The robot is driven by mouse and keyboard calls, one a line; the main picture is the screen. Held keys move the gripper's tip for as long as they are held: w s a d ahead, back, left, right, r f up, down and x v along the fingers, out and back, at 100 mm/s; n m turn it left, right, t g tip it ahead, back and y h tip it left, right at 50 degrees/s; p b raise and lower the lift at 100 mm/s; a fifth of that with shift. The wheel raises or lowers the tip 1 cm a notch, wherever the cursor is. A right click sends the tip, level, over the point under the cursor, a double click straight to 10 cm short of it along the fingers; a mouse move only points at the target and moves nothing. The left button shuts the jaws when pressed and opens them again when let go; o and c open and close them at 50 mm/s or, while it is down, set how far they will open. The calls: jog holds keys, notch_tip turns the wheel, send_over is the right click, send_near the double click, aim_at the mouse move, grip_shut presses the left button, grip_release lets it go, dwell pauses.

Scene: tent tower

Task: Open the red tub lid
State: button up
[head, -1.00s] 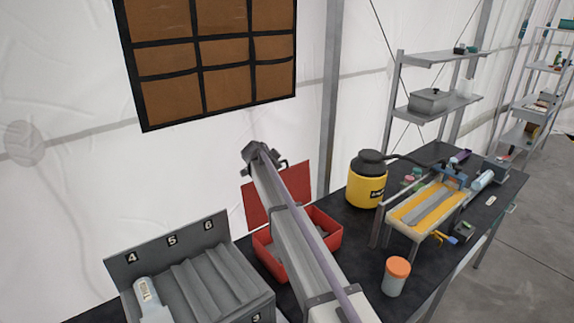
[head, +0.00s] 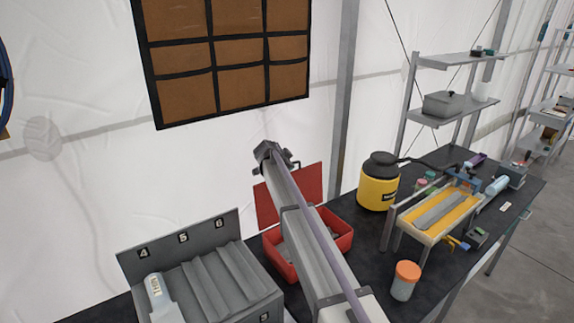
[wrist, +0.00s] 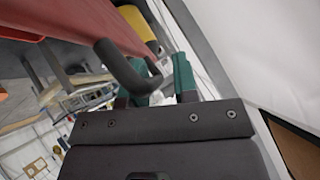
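The red tub (head: 339,229) sits on the dark bench, partly hidden behind my arm. Its red lid (head: 302,191) stands raised at the tub's back edge, near the wall, so the tub is open. Grey contents show inside. My gripper (head: 272,156) is at the lid's upper left edge. A dark bent bar (wrist: 122,70) crosses in front of the left finger, beside a red surface at upper left. Contact with the lid cannot be told.
A grey numbered bin rack (head: 205,290) stands left of the tub. A yellow canister (head: 377,188), an orange-topped jar (head: 405,281) and a yellow-and-grey tray stand (head: 438,212) are to the right. The wall is close behind.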

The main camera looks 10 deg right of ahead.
jog(key=p+v, duration=0.7)
jog(key=v, duration=0.3)
jog(key=shift+s+a+r, duration=0.15)
jog(key=shift+s+a, duration=0.1)
jog(key=s+d+f+n+g+y+b, duration=0.2)
jog(key=s+f+b, duration=0.4)
jog(key=s, duration=0.9)
jog(key=s+d+f+n+g+y+b, duration=0.2)
jog(key=s+d+f+n+b, duration=0.3)
jog(key=s+f, duration=0.6)
jog(key=s+d+f+n+g+y+b, duration=0.2)
jog(key=s+f+n+b, duration=0.5)
jog(key=s, duration=1.3)
jog(key=shift+d+f+g+b, duration=0.75)
jog(key=shift+d+g, duration=0.15)
